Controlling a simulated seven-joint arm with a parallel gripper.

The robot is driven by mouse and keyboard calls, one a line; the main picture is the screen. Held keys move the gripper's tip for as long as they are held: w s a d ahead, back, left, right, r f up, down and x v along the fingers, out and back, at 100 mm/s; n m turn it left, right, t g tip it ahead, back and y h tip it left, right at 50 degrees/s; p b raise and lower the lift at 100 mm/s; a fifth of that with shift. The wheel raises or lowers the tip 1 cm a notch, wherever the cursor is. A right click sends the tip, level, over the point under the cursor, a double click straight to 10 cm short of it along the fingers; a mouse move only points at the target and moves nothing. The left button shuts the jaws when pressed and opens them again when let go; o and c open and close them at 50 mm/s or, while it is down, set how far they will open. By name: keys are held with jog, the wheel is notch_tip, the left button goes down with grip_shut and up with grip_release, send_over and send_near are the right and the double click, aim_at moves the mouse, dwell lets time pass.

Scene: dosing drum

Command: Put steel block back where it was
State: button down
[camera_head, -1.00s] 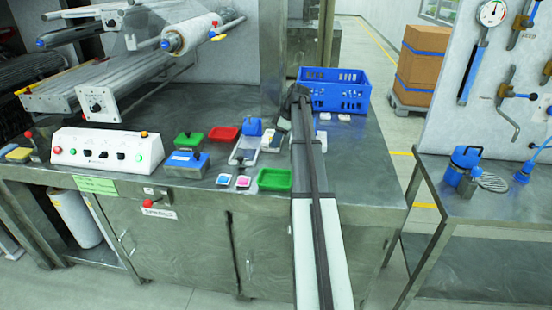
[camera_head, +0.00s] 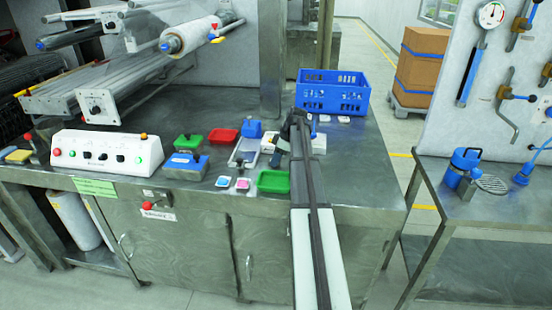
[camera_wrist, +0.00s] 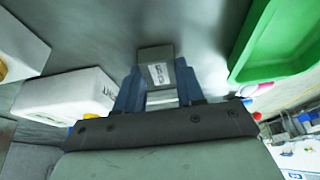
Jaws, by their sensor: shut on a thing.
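The steel block (camera_wrist: 155,54), a small grey block with a white printed label, shows in the wrist view. My gripper (camera_wrist: 158,78) is shut on it, with one blue-grey finger on each side. A grey surface lies beyond the block, but the gap between them cannot be judged. In the head view my gripper (camera_head: 278,154) is over the steel table, right of the white tray (camera_head: 238,160) and behind the green tray (camera_head: 273,181). The block is too small and covered to make out there.
A white box (camera_wrist: 68,98) lies close left of my gripper in the wrist view; the green tray (camera_wrist: 280,38) is at right. In the head view, a blue crate (camera_head: 332,95) stands behind, a red tray (camera_head: 224,135) and blue device (camera_head: 186,166) to the left.

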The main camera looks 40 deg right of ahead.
jog(key=c, duration=0.7)
grip_release()
jog(key=shift+f, duration=0.1)
jog(key=v, duration=1.2)
